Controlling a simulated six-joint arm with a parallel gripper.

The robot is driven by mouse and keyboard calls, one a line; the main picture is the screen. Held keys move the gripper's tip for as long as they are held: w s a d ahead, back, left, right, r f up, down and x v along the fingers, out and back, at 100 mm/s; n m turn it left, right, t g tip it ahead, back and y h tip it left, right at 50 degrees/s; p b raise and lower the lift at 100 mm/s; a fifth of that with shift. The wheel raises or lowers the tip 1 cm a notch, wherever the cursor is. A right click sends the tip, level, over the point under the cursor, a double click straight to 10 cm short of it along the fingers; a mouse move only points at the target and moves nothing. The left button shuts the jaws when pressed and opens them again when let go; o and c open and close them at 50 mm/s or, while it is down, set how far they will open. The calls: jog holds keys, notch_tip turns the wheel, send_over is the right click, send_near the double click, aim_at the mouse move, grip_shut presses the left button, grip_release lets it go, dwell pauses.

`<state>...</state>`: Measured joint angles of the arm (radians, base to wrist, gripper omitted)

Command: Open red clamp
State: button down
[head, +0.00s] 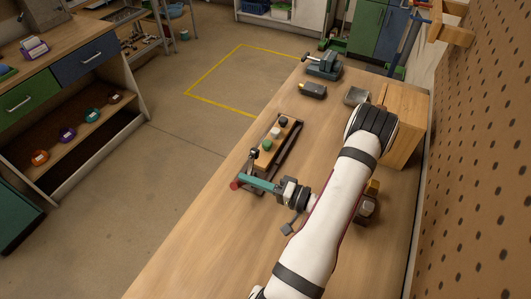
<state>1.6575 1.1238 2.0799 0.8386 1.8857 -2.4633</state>
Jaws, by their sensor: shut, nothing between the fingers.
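The red clamp (236,184) shows as a small dark red rounded end at the table's left edge, at the near end of a narrow rack. The rest of it is hard to make out, and I cannot tell whether it is open or shut. My gripper (248,180) reaches left from my wrist, with its teal fingers shut and nothing seen between them. The fingertips are beside or just above the red end; I cannot tell if they touch it.
The rack carries a wooden strip (275,143) with black, white and green knobs. Behind it on the wooden table (200,255) are a dark yellow-tipped tool (313,90), a teal vise (323,65) and a grey tray (356,96). A wooden box (402,125) and pegboard (480,150) stand right. The near table is clear.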

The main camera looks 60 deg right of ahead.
jog(key=shift+a+f, duration=0.1)
jog(key=shift+a, duration=0.1)
dwell(0.3)
jog(key=s+d+r, duration=0.1)
jog(key=s+r, duration=0.1)
jog(key=s, duration=1)
jog(key=shift+s+d+r, duration=0.15)
jog(key=shift+s+d, duration=0.05)
jog(key=shift+d, duration=0.15)
